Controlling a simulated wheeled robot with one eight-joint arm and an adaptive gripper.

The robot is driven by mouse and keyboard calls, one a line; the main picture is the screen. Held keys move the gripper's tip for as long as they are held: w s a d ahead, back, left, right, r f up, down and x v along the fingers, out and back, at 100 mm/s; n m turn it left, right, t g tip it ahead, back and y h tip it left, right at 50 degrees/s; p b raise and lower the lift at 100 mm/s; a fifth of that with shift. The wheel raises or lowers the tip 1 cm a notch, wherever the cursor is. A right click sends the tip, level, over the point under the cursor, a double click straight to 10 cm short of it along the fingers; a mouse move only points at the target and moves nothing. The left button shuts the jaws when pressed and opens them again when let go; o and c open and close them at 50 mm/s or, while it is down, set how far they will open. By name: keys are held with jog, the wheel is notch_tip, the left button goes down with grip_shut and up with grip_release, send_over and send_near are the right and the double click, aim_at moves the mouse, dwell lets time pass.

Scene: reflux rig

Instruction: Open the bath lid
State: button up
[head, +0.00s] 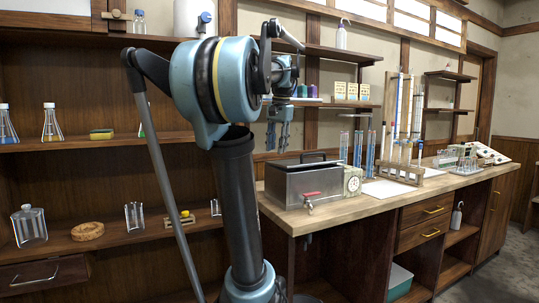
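The bath (296,187) is a grey metal box with a red-handled tap (311,196) at its lower front. It stands at the left end of the wooden bench. Its flat lid (288,165) lies on top, with a dark handle (318,155) raised above it. My gripper (277,148) points down above and behind the left part of the bath in the picture. Its two fingers look apart and empty, clear of the handle. My own arm covers the area left of the bath.
A small clock-like dial box (352,181) stands right beside the bath. Tall blue glass cylinders (364,148) and a wooden burette rack (402,172) are further right. A shelf (330,103) with small boxes hangs above. The bench's front strip (365,208) is clear.

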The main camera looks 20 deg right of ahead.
jog(key=shift+s+a+f+n, duration=0.25)
jog(key=shift+a+f, duration=0.4)
jog(key=shift+a, duration=0.05)
jog(key=shift+s+a+f+n, duration=0.2)
jog(key=shift+a+f+n, duration=0.05)
jog(key=shift+a+f, duration=0.45)
